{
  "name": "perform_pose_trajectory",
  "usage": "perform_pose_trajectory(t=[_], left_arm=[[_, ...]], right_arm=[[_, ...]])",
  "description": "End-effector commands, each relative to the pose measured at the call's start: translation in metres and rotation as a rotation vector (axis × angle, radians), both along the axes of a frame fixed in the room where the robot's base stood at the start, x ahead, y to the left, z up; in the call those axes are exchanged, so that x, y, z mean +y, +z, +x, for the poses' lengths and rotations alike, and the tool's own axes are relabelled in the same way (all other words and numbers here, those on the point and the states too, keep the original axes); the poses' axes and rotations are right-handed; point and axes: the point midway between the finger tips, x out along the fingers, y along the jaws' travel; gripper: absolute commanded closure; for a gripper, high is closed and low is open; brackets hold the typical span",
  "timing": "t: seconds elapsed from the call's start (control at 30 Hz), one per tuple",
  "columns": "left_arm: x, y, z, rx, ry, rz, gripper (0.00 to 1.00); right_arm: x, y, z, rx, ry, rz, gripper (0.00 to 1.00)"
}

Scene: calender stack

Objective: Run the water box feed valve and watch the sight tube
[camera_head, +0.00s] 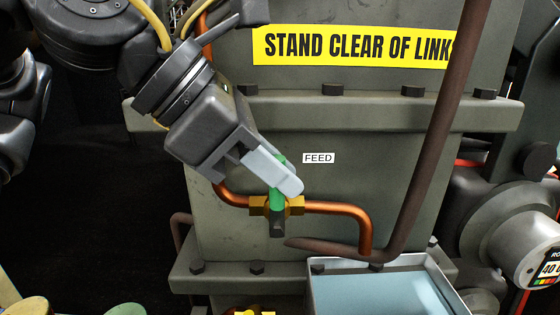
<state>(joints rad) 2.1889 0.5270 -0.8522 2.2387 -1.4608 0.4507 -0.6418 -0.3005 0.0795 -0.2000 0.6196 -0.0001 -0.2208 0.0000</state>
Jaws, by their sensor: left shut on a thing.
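The feed valve (263,206) is a brass body in a copper pipe, just below the white FEED label (318,158). Its green handle (277,197) stands roughly upright, in line with the body's lower stem. My left gripper (284,179) reaches in from the upper left and is shut on the green handle, its pale fingers hiding part of it. The copper outlet pipe (365,228) bends down over the water box (450,290), an open tray with pale blue water in it. I cannot make out a sight tube. My right gripper is not in view.
A dark brown bent rod (440,140) runs down in front of the grey housing and curves left near the outlet. A yellow STAND CLEAR OF LINK sign (350,45) is above. Round grey machine parts (500,230) crowd the right side. The left is dark.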

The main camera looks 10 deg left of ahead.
Motion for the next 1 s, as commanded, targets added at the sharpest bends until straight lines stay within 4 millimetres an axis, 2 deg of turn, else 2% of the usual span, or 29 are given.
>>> perform_pose_trajectory(t=[0.17,0.2,0.37,0.73,0.87,1.0], left_arm=[[0.0,0.0,0.0,0.0,0.002,0.001,1.0],[0.0,0.0,0.0,0.0,0.002,0.001,0.82],[0.001,0.0,0.0,0.0,0.001,0.0,0.63],[0.005,0.005,-0.002,-0.003,0.004,-0.002,0.63],[0.017,0.019,-0.01,-0.004,0.005,-0.004,0.63],[0.034,0.041,-0.021,-0.005,0.004,-0.005,0.63]], right_arm=[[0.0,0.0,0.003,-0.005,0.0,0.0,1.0],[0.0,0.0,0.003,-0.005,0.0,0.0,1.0],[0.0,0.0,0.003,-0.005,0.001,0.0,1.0],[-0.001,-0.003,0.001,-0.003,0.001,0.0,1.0],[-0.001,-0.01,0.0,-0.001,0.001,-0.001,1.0],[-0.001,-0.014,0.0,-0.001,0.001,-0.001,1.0]])
